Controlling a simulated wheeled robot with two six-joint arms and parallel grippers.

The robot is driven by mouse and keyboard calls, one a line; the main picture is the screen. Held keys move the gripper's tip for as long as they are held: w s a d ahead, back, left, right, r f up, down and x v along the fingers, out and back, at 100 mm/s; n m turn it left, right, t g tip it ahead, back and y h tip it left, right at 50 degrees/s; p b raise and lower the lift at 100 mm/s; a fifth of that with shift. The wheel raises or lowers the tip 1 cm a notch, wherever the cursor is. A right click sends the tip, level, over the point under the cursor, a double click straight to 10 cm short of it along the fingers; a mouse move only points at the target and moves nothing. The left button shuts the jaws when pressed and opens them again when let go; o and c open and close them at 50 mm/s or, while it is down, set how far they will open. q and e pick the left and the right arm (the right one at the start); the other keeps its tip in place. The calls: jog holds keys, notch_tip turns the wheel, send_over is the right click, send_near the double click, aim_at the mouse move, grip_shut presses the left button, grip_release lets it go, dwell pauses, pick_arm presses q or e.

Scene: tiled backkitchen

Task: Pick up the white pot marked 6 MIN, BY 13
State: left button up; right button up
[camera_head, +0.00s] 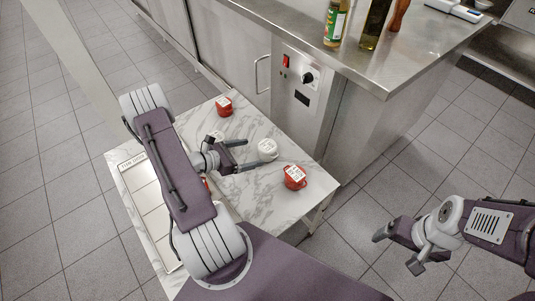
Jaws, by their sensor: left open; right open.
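A white pot (267,149) with a label on top stands on the marble table, and its label is too small to read. My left gripper (259,150) is open, its two fingers pointing at this pot. One fingertip is just below it in the picture, the other up and left; I cannot tell whether they touch it. A second white pot (217,136) stands further left, partly hidden by my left arm. I cannot tell which one is marked 6 MIN, BY 13. My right gripper (396,252) is open and empty above the floor at the right.
On the marble table (250,203), a red pot (295,180) stands near the right corner and another red pot (224,107) at the back. A pale sectioned tray (131,163) lies left, partly behind my arm. A steel counter (330,75) borders the table's back.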

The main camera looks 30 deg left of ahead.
aim_at(268, 150)
pick_arm(q)
jog(key=x, duration=0.3)
jog(key=shift+f, duration=0.1)
jog(key=b+x, duration=0.1)
jog(key=x, duration=0.4)
jog(key=shift+d+b, duration=0.35)
jog(key=shift+b, duration=0.05)
jog(key=shift+r, duration=0.2)
jog(key=c, duration=1.8)
